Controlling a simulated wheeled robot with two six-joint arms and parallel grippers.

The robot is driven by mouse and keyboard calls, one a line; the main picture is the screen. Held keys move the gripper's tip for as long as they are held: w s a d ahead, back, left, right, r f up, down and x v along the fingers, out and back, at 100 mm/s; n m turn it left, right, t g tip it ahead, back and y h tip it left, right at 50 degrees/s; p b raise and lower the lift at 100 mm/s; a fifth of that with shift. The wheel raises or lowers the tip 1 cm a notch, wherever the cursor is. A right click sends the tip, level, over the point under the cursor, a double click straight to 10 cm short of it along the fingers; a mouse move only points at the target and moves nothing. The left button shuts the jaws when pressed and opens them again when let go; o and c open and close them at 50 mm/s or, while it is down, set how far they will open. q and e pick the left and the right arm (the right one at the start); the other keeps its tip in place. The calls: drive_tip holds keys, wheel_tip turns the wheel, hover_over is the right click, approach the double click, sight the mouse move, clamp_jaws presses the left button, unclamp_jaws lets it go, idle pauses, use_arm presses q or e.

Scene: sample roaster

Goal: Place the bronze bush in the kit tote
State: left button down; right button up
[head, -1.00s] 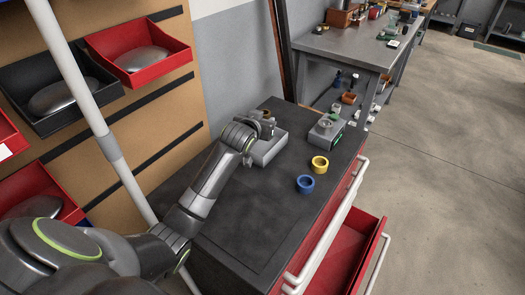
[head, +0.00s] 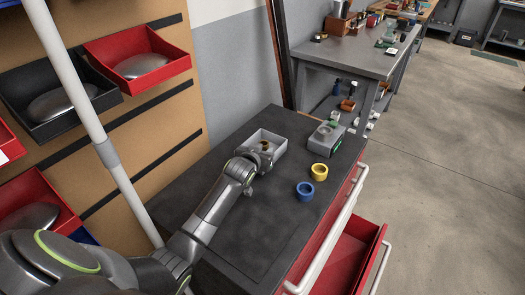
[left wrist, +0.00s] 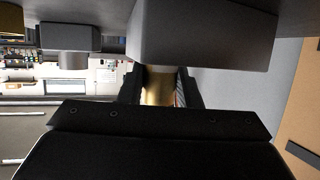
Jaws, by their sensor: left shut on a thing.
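The kit tote (head: 281,151) is a small open grey box on the dark bench top. My left gripper (head: 262,152) reaches it from the near left side. It is shut on the bronze bush (head: 265,145), which shows within the tote's outline in the head view. In the left wrist view, which is upside down, the bush (left wrist: 159,88) sits between the two dark fingers, next to the tote's grey wall (left wrist: 205,40). The wall seems to hide part of the bush. I cannot tell whether it touches the tote. My right gripper is not in view.
A yellow ring (head: 318,172) and a blue ring (head: 305,190) lie nearer. A red drawer (head: 352,250) is open below the bench edge. The near bench top is clear.

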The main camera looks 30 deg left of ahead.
use_arm(q)
drive_tip(key=c, duration=1)
unclamp_jaws()
drive_tip(key=shift+f, duration=0.1)
drive_tip(key=shift+c, duration=0.2)
drive_tip(key=shift+r, duration=0.2)
drive_tip(key=p+v, duration=0.1)
drive_tip(key=v, duration=1.1)
drive_tip(key=shift+s+f, duration=0.1)
drive_tip(key=shift+f, duration=0.1)
